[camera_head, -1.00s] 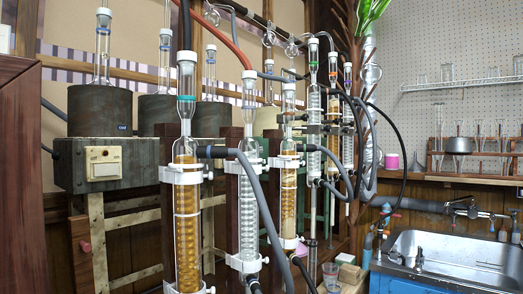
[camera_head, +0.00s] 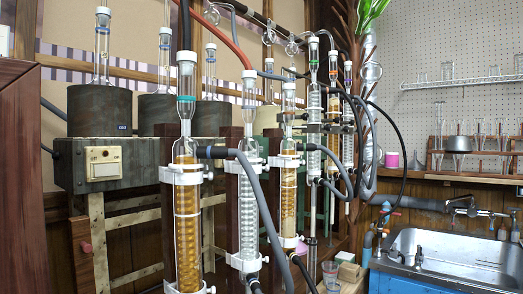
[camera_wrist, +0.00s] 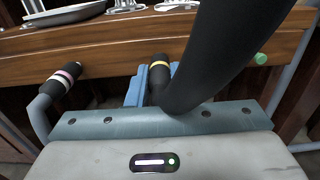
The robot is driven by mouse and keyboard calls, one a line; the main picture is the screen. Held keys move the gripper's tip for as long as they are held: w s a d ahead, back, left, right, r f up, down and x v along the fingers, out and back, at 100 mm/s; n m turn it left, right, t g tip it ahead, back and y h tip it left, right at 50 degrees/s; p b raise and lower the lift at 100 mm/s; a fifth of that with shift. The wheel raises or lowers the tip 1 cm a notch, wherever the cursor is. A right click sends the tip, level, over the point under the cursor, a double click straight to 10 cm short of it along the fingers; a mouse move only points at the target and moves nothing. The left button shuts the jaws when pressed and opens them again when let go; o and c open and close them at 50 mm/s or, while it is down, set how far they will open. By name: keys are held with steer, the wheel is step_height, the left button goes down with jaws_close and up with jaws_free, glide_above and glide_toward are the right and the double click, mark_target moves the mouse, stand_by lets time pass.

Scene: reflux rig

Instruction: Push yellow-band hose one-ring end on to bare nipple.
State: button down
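In the wrist view, a thick black hose (camera_wrist: 215,50) runs from the upper right down to my gripper. Its short end, with one yellow band (camera_wrist: 158,64), points up between the blue fingers of my gripper (camera_wrist: 152,85). The fingers look closed around the hose, partly hidden behind it. My gripper does not show in the head view. In the head view, glass condensers (camera_head: 187,225) stand in white clamps, with grey hoses (camera_head: 262,195) at side arms. I cannot tell which nipple is bare.
In the wrist view, a pink-banded hose end (camera_wrist: 68,76) stands left of my gripper and a green-tipped piece (camera_wrist: 260,59) lies right. A wooden edge (camera_wrist: 110,62) crosses ahead. In the head view, a sink (camera_head: 450,258) is at right and a black cable (camera_head: 402,150) arcs beside the condensers.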

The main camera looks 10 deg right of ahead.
steer(key=shift+d, duration=0.1)
steer(key=shift+p+v, duration=0.55)
steer(key=shift+v, duration=2.4)
steer(key=shift+r, duration=0.1)
steer(key=w+a+r+n+g+y+p, duration=0.25)
steer(key=r+p, duration=1.35)
steer(key=r, duration=0.8)
steer(key=w+a+r+n+g+y+p, duration=0.15)
steer(key=w+r+g+p, duration=0.25)
steer(key=r+p, duration=1.6)
steer(key=w+a+r+n+g+y+p, duration=0.1)
steer(key=w+r+n+g+y+p, duration=0.2)
steer(key=r+p, duration=1.7)
steer(key=w+a+r+b, duration=0.2)
steer(key=a+r+b, duration=0.3)
steer(key=r+b, duration=0.4)
steer(key=shift+w+r+h, duration=0.2)
steer(key=shift+r+h, duration=0.15)
steer(key=shift+h, duration=0.05)
steer(key=shift+t, duration=0.25)
